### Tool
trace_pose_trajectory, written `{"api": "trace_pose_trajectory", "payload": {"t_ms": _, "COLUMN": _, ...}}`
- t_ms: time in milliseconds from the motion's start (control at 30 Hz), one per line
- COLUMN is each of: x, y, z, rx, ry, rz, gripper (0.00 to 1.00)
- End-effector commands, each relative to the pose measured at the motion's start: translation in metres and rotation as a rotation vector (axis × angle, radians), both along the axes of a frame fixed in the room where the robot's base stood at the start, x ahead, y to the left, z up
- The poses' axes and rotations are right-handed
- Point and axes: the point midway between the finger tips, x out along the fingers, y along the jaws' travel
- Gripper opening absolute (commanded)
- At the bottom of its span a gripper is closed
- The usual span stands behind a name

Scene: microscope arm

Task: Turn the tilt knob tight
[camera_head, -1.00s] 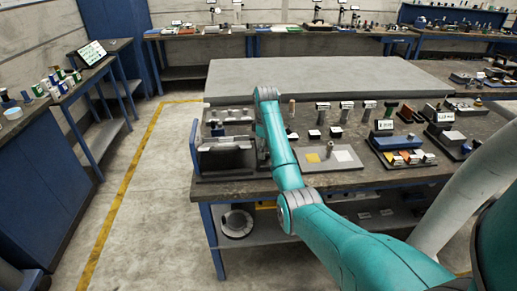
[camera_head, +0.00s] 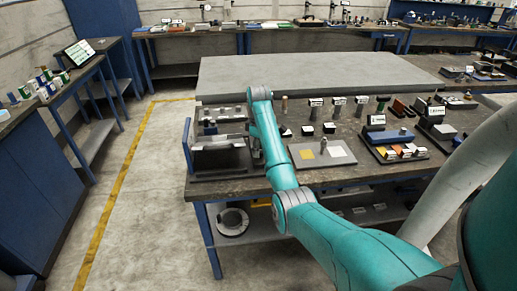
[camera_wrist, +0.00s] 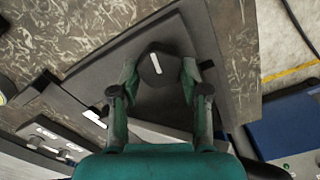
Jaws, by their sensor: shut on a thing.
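The tilt knob (camera_wrist: 158,68) shows in the wrist view as a dark, many-sided knob with a white mark line on its face. It stands over a dark flat plate (camera_wrist: 190,30). My gripper (camera_wrist: 160,76) has one finger on each side of the knob, shut on it. The mark line is close to upright in the picture, leaning slightly. In the head view, my gripper and the knob cannot be made out behind my arm. A dark fixture with grey metal parts (camera_head: 218,158) stands left of my arm at the bench's left end.
A board with a yellow and a white square (camera_head: 337,153) lies right of my arm. Several small parts and stands line the bench behind it. A grey raised slab (camera_head: 315,75) fills the back. Open floor (camera_head: 140,210) lies left of the bench.

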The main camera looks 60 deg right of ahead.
Motion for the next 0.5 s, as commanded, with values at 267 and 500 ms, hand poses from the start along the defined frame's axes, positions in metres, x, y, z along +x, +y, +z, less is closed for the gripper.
{"api": "trace_pose_trajectory", "payload": {"t_ms": 267, "x": 0.0001, "y": -0.0008, "z": -0.0002, "rx": 0.0, "ry": 0.0, "rz": -0.133, "gripper": 0.11}}
{"api": "trace_pose_trajectory", "payload": {"t_ms": 500, "x": 0.0001, "y": -0.0018, "z": -0.0002, "rx": 0.0, "ry": 0.0, "rz": -0.344, "gripper": 0.11}}
